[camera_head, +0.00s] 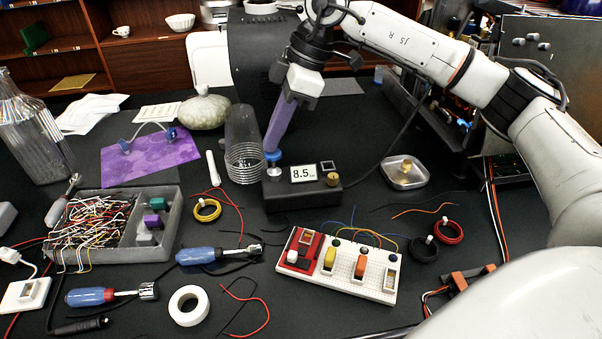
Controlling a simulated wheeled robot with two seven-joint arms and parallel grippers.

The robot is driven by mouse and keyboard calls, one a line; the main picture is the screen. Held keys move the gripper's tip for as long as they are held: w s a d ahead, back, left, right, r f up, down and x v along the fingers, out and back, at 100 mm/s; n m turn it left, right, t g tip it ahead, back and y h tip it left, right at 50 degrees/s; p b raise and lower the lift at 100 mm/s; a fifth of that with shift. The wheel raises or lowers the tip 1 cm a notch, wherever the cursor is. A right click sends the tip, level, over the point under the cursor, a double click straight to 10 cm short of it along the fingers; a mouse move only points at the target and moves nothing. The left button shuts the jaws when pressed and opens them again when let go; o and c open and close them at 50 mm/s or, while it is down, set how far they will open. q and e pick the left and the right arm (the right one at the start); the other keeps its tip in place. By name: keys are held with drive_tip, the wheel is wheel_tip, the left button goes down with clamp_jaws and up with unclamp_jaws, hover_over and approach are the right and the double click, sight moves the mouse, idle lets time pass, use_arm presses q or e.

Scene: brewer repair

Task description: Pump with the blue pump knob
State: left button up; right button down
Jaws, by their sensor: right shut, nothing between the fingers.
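The blue pump knob (272,155) sits on a silver stem at the left end of a black box (325,196) with a display reading 8.5. My right arm comes in from the right, and my right gripper (274,146) points down with its purple fingers shut. The fingertips are right at the top of the knob; I cannot tell whether they touch it. Nothing shows between the fingers. My left gripper is not in view.
A clear ribbed cylinder (243,150) stands just left of the box. A white breadboard (340,264) with buttons lies in front. A grey wire tray (165,226), screwdrivers (205,255) and a glass bottle (30,130) are at the left. A metal dish (405,173) lies right of the box.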

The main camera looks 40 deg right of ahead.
drive_tip(key=shift+f+b, duration=0.8)
drive_tip(key=shift+f, duration=0.9)
drive_tip(key=shift+r+p, duration=1.2)
drive_tip(key=shift+r, duration=0.75)
